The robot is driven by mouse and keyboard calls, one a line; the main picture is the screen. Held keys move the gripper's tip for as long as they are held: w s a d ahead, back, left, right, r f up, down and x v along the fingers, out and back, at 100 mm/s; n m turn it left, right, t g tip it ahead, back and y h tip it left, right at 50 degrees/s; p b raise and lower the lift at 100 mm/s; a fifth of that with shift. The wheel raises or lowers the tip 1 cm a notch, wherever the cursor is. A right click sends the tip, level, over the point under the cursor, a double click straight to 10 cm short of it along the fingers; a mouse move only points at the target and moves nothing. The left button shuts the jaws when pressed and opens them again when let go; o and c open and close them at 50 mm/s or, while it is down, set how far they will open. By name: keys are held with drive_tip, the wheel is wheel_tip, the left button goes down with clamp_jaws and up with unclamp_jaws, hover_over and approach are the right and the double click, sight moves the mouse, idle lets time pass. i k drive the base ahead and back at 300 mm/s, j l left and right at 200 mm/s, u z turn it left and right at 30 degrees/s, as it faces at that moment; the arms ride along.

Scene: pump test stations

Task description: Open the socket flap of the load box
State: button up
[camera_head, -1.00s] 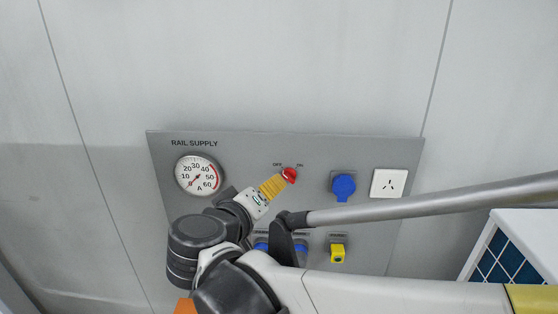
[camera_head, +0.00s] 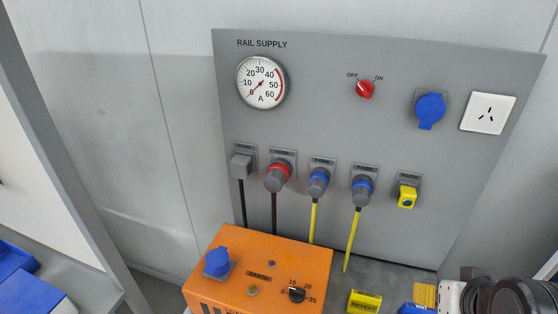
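The load box (camera_head: 300,258) is an orange box below the grey panel, cut off by the bottom edge of the head view. Its socket has a blue round flap (camera_head: 217,262) at the top left of the box, which looks closed.
The grey RAIL SUPPLY panel (camera_head: 330,110) carries a gauge (camera_head: 261,82), a red switch (camera_head: 366,89) turned toward OFF, and several plugs with cables hanging behind the box. A yellow RETEST block (camera_head: 365,301) and a blue item (camera_head: 408,309) lie between box and gripper.

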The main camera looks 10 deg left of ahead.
sight(216, 258)
drive_tip(key=u, duration=1.6)
